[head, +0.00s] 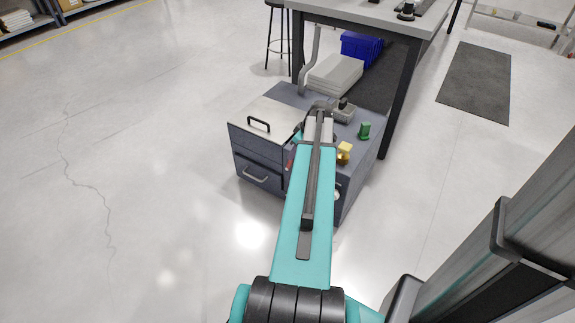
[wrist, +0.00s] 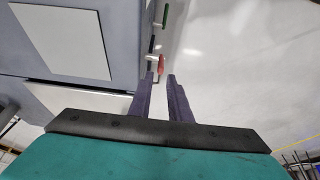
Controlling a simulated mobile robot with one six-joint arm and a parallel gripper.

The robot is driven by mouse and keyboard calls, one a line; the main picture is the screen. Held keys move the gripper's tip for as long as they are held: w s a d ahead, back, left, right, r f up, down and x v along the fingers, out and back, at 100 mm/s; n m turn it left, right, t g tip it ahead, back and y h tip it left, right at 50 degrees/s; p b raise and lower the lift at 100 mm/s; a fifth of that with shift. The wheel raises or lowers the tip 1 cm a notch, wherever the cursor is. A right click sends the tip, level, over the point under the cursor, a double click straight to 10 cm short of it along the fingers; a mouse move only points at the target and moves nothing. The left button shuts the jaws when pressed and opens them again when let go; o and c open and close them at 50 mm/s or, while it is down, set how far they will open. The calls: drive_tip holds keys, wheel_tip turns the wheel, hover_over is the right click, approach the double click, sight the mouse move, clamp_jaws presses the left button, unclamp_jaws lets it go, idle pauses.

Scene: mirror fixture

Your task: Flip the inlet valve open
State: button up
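A red lever (wrist: 161,65), which looks like the inlet valve's handle, juts from the edge of the grey cabinet in the wrist view. A small red part (head: 290,164) on the cabinet, left of my arm, shows in the head view and may be the same lever. My gripper (wrist: 160,77) is open, its two dark fingers parallel with an empty gap. In the wrist view the lever lies just beyond the fingertips, near the gap; I cannot tell whether they touch. In the head view my arm hides the fingers and part of the cabinet.
A green knob (head: 364,130) and a yellow block (head: 345,151) stand right of my arm. A workbench (head: 370,14) is behind. The floor at left is clear.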

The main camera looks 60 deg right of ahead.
sight(289, 165)
drive_tip(key=b+x, duration=0.2)
drive_tip(key=x, duration=0.7)
drive_tip(key=shift+f, duration=0.15)
clamp_jaws()
